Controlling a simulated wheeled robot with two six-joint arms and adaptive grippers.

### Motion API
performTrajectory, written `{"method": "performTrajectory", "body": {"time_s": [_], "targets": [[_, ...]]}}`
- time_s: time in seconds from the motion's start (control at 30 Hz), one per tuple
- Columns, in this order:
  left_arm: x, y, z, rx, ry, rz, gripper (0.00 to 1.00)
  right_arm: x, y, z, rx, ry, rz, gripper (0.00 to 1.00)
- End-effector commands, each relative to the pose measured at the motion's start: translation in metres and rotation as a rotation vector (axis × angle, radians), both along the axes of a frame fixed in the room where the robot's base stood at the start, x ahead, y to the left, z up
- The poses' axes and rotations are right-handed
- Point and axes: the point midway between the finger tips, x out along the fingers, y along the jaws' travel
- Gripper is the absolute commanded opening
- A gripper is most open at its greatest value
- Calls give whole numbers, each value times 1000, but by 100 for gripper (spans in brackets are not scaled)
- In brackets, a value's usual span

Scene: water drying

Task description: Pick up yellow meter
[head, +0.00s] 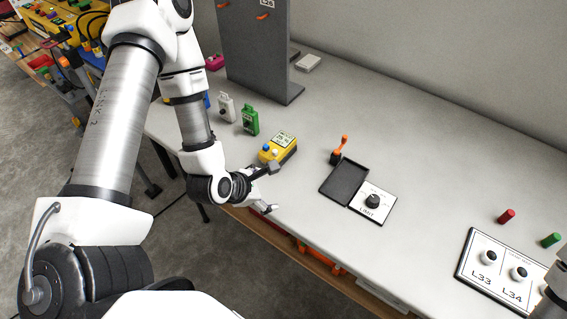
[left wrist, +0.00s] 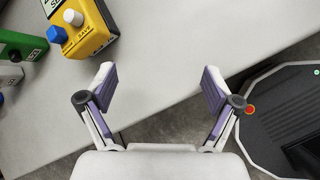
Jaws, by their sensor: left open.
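The yellow meter (head: 279,148) stands on the light grey table in the head view, with a small display on top and a blue and a white knob. In the left wrist view the yellow meter (left wrist: 88,27) is at the upper left, partly cut off by the frame's top edge. My left gripper (head: 273,189) is at the table's near edge, just in front of the meter. In the left wrist view my left gripper (left wrist: 160,90) is open and empty, with the meter ahead and left of its fingers.
A green meter (head: 250,120) and a white one (head: 226,107) stand left of the yellow meter. A grey panel stand (head: 262,60) rises behind. A black tray (head: 344,181) and LIMIT dial plate (head: 373,202) lie to the right. The table's far right middle is clear.

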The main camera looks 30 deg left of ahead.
Motion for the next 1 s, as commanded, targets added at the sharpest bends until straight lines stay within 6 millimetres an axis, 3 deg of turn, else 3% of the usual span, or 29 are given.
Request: {"method": "performTrajectory", "body": {"time_s": [0.03, 0.1, 0.2, 0.3, 0.5, 0.83, 1.0], "targets": [[24, 15, -22, -140, -104, 166, 90, -1, 0, -59, 0, 2, 0, 0], [47, 32, -8, -302, -225, 317, 90, -1, 0, -88, 0, 3, 0, 0], [65, 47, 12, -429, -345, 410, 90, -1, 0, -112, 0, 2, 0, 0], [73, 53, 24, -472, -401, 433, 90, -1, 0, -121, 0, 2, 0, 0], [96, 53, 21, -474, -414, 434, 90, -1, 0, -139, 0, 1, -1, 0], [140, 47, 4, -472, -410, 432, 90, -1, 0, -142, 0, 1, 0, 0], [145, 47, 2, -476, -410, 435, 90, -1, 0, -142, 0, 1, 0, 0]]}}
